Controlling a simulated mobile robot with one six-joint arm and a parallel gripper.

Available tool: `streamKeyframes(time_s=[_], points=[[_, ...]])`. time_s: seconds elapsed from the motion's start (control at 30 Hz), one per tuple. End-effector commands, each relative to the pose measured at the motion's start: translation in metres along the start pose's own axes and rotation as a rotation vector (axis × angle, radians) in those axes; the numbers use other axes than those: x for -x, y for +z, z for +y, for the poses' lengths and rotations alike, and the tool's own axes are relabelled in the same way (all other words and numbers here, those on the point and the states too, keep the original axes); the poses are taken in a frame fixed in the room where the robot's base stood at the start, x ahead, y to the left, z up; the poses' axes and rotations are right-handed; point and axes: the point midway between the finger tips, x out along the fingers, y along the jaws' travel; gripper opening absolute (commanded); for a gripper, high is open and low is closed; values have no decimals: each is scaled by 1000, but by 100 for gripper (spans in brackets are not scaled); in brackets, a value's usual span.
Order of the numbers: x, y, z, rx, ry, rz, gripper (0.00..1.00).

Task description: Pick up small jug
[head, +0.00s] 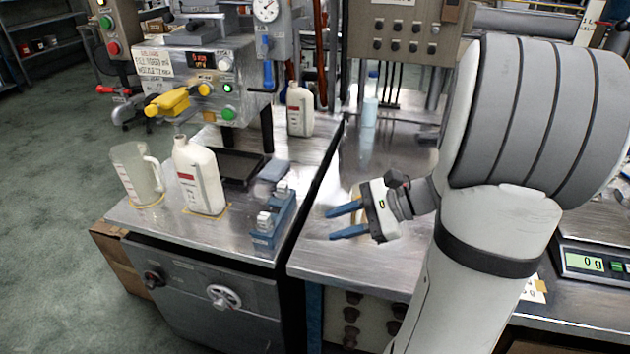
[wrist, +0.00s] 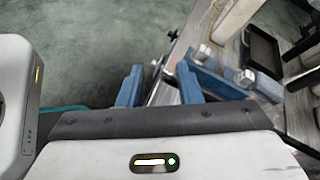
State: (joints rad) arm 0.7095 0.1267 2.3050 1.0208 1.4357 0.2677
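A translucent jug with a handle (head: 136,172) stands upright at the left of the left metal bench, on a yellow-marked spot. A white bottle with a handle and a red-and-white label (head: 200,178) stands just right of it. My gripper (head: 330,224) is open and empty over the right-hand bench, its two blue fingers pointing left. It is well to the right of the jug. In the wrist view the fingers (wrist: 160,72) stand apart with nothing between them. I cannot make out the jug in the wrist view.
A blue block with silver knobs (head: 274,218) stands between my gripper and the bottle; it also shows in the wrist view (wrist: 226,76). A filling machine with a yellow nozzle (head: 172,102) overhangs the bench. Another white bottle (head: 300,110) stands behind. A scale (head: 592,262) is at right.

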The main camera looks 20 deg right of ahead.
Motion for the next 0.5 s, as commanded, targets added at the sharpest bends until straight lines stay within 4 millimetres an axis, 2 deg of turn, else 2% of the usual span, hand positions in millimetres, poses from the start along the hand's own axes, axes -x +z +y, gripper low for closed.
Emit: streamKeyframes(time_s=[0.03,0.2,0.37,0.5], points=[[6,-37,-6,-96,-107,-59,32],[48,-96,-33,-296,-407,-225,32],[75,-124,-41,-366,-548,-300,32],[74,-140,-38,-380,-577,-316,32]])
